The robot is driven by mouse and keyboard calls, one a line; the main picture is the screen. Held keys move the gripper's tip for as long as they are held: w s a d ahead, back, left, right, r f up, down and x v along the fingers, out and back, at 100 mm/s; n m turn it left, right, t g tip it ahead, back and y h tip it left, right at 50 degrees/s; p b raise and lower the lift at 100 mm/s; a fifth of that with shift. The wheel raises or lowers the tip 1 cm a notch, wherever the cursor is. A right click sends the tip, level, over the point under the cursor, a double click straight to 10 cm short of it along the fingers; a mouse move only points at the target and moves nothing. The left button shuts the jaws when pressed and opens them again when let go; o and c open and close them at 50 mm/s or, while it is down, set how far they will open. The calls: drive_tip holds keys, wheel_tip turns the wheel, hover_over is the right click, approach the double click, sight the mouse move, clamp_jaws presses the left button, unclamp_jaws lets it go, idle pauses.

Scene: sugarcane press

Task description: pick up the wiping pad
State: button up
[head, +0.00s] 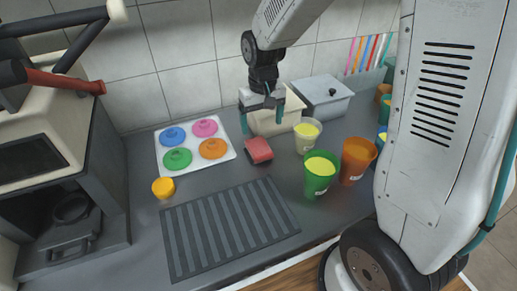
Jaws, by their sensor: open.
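The wiping pad (259,150) looks like a small red block and lies on the dark grey counter, just right of the white tray of lids. My gripper (262,122) hangs over the counter, pointing down, with its two teal fingertips apart. It is open, with nothing seen between the fingers. In the picture the fingers show just above the pad. The exact height of the gap cannot be told from this one view.
A white tray (166,167) holds several coloured lids. A clear cup (306,136), a green cup (320,174) and an orange cup (356,160) stand right of the pad. A cream box (277,123) stands behind. A ribbed mat (230,228) lies in front. The press (50,140) is left.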

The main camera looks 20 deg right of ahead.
sight(260, 147)
drive_tip(key=shift+w+a+f, duration=0.1)
drive_tip(key=shift+w+f, duration=0.15)
drive_tip(key=shift+f, duration=0.3)
drive_tip(key=shift+w+f, duration=0.25)
drive_tip(key=shift+f, duration=0.3)
drive_tip(key=f, duration=0.7)
drive_tip(key=shift+s+a+f, duration=0.1)
drive_tip(key=shift+s+f, duration=0.1)
drive_tip(key=shift+f, duration=0.05)
drive_tip(key=c, duration=1.1)
